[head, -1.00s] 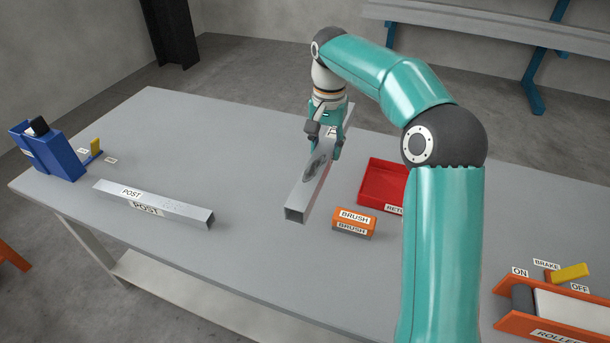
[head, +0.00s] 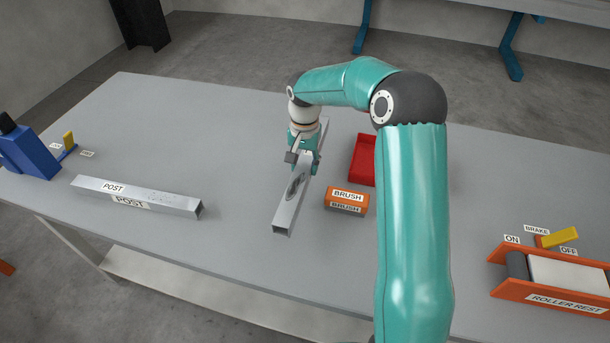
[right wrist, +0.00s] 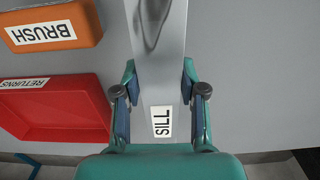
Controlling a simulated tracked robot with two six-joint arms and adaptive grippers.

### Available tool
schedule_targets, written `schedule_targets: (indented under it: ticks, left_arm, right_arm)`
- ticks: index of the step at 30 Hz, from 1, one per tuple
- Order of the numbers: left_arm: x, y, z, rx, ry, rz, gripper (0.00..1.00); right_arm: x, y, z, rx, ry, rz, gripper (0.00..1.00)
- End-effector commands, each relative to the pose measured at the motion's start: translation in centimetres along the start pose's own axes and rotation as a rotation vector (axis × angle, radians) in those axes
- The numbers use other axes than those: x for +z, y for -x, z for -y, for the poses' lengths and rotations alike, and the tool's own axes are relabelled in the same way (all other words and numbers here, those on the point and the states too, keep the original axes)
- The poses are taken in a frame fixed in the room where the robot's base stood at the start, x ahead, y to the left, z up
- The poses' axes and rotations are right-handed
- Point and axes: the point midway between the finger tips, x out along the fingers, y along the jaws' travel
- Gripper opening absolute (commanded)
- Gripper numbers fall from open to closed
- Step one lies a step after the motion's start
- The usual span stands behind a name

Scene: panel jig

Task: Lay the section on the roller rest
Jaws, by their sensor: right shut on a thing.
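The section is a grey square metal tube (head: 291,210) with a dark oval smudge (head: 298,185) on top. In the right wrist view the tube (right wrist: 160,75) bears the label SILL. My right gripper (head: 305,163) is shut on it, one finger on each side; in the right wrist view the gripper (right wrist: 160,95) straddles the tube near the label. I cannot tell whether the tube touches the table. The orange roller rest (head: 552,299), with a pale bed and dark roller, stands at the right, apart from the tube. My left gripper is not in view.
An orange brush block (head: 346,202) and red returns tray (head: 361,160) lie just right of the tube. A yellow brake lever (head: 560,236) at the rest points toward OFF. A POST tube (head: 165,201) and blue device (head: 30,153) are left. Table between brush and rest is partly hidden by my arm.

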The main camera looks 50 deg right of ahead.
Motion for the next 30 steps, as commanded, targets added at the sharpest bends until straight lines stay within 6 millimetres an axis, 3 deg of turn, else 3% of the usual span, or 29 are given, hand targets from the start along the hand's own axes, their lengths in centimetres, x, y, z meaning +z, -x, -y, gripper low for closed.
schedule_targets:
  ticks: [5,14,25,26,30]
  left_arm:
    - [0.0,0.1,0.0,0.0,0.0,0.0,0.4]
    - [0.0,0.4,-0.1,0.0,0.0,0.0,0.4]
    - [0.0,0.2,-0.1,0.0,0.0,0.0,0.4]
    - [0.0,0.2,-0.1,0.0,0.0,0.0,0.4]
    - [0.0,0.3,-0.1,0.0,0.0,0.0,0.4]
  right_arm:
    - [-0.1,-1.0,0.0,-0.001,-0.001,-0.002,0.0]
    - [-0.1,-4.7,0.0,0.0,-0.001,-0.001,0.0]
    - [-0.1,-5.2,0.0,-0.002,-0.001,-0.003,0.0]
    - [-0.1,-5.2,0.0,-0.001,-0.001,-0.001,0.44]
    - [-0.1,-5.2,0.0,-0.001,-0.001,-0.001,0.66]
